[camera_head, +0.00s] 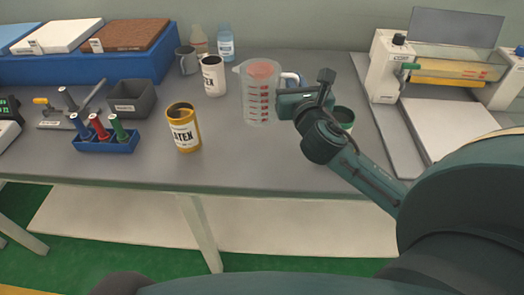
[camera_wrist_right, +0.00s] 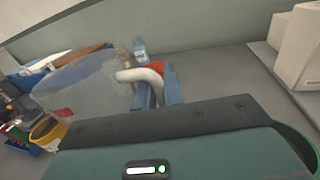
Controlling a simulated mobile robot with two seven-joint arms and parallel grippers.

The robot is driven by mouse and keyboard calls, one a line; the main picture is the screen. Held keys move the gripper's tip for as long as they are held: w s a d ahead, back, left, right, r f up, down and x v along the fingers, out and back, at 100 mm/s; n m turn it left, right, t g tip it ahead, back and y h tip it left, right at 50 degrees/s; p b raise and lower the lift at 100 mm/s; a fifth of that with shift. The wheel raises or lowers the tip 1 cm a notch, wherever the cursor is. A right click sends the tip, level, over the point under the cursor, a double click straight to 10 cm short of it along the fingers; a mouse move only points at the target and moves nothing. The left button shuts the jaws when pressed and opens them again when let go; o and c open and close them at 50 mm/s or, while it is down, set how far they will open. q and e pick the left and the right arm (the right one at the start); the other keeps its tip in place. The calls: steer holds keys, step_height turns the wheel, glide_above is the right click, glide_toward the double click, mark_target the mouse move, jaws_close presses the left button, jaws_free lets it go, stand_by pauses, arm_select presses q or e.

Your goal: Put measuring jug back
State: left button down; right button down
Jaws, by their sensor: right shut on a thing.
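The measuring jug (camera_head: 257,98) is clear with red markings and a white handle, and looks upright on the grey table in the head view. My right gripper (camera_head: 291,98) is at the handle on the jug's right side. In the right wrist view the jug (camera_wrist_right: 88,88) shows at the left, and its white handle (camera_wrist_right: 140,75) runs between the blue fingers of my right gripper (camera_wrist_right: 158,95), which are shut on it. I cannot tell whether the jug's base touches the table. My left gripper is not in view.
A white latex can (camera_head: 213,76) and a yellow latex can (camera_head: 184,130) stand left of the jug. Bottles (camera_head: 226,42) and a grey mug (camera_head: 187,60) are behind. A green-rimmed can (camera_head: 344,117) is partly hidden by my arm. A roller machine (camera_head: 440,75) stands right. The front middle table is clear.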

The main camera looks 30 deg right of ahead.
steer(key=f+b, duration=0.1)
steer(key=f, duration=0.2)
steer(key=d+f+b, duration=0.1)
steer(key=f, duration=0.2)
steer(key=f+b, duration=0.1)
steer(key=f, duration=0.2)
steer(key=shift+w+d+f, duration=0.15)
steer(key=shift+w+f, duration=0.1)
steer(key=shift+f, duration=0.25)
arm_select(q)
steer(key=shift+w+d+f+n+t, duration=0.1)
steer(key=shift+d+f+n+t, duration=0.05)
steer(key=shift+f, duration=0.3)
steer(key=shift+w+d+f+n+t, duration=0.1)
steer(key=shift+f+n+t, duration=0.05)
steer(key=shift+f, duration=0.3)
arm_select(e)
steer(key=c, duration=1.5)
jaws_free()
